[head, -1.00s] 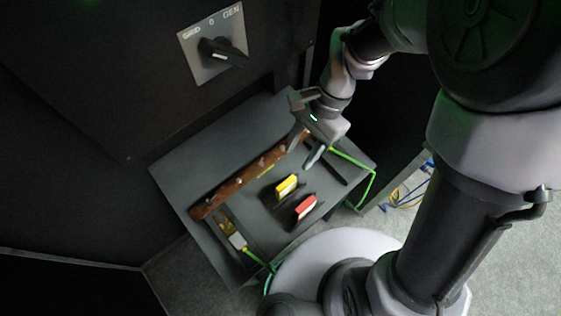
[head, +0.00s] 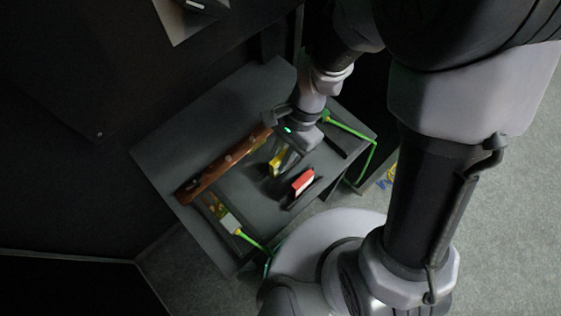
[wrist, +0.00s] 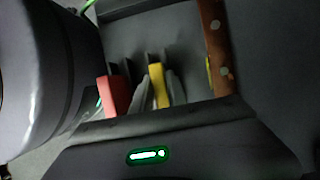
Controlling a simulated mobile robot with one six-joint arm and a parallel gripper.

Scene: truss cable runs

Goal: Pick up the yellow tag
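The yellow tag (head: 275,165) stands upright on the grey shelf, partly hidden by my gripper in the head view. It also shows in the wrist view (wrist: 158,84), in front of a dark upright piece. My gripper (head: 283,161) is down at the tag. In the wrist view its two fingers (wrist: 159,92) lie one on each side of the tag, close to its faces. They look open; I cannot see clear contact.
A red tag (head: 302,182) stands close by, to the right of the yellow one in the head view. A brown bar with round studs (head: 225,162) lies on the grey shelf (head: 170,143). Green cables (head: 350,131) run at the shelf's right and front edges.

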